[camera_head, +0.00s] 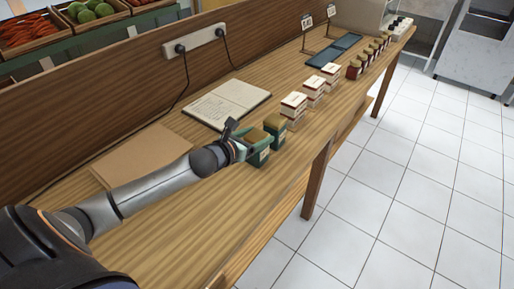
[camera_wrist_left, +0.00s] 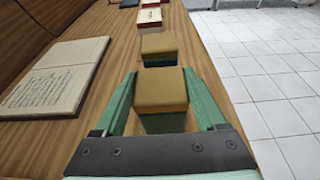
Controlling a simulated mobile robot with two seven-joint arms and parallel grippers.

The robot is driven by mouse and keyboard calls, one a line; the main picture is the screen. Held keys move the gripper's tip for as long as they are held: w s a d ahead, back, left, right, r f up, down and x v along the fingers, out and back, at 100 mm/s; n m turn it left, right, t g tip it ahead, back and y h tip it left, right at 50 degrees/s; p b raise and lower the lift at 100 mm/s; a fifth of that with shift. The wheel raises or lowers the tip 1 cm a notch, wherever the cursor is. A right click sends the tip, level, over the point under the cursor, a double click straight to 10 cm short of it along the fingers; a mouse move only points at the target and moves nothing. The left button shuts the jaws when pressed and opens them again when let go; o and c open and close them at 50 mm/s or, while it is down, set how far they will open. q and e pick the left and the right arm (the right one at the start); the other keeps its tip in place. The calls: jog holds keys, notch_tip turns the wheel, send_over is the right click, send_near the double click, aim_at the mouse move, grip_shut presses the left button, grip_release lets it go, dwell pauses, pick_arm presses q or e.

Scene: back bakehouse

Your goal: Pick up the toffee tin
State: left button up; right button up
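Two dark green tins with tan-gold lids stand one behind the other on the wooden counter; no readable label shows which is the toffee tin. My left gripper (camera_head: 243,147) is at the nearer tin (camera_head: 259,157). In the left wrist view its green fingers (camera_wrist_left: 160,98) lie on either side of that tin (camera_wrist_left: 160,91), with narrow gaps beside the lid, so it looks open around it. The farther tin (camera_head: 275,132) stands just beyond the fingertips, and also shows in the left wrist view (camera_wrist_left: 159,46). My right gripper is not in view.
White and red boxes (camera_head: 293,107) and several dark jars (camera_head: 355,69) line the counter beyond the tins. An open book (camera_head: 228,104) and a brown board (camera_head: 140,157) lie to the left. The counter's front edge is close on the right, with tiled floor (camera_head: 400,190) below.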

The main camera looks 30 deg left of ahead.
pick_arm(q)
jog(key=c, duration=0.9)
jog(key=shift+o, duration=0.2)
jog(key=shift+r, duration=0.45)
notch_tip(320, 180, up, 2)
jog(key=shift+r, duration=0.2)
jog(key=s+d+r+p, duration=0.1)
jog(key=s+d+r, duration=0.4)
jog(key=s+r, duration=0.4)
jog(key=shift+v, duration=2.05)
jog(key=shift+s+d+f, duration=0.15)
jog(key=shift+f, duration=0.1)
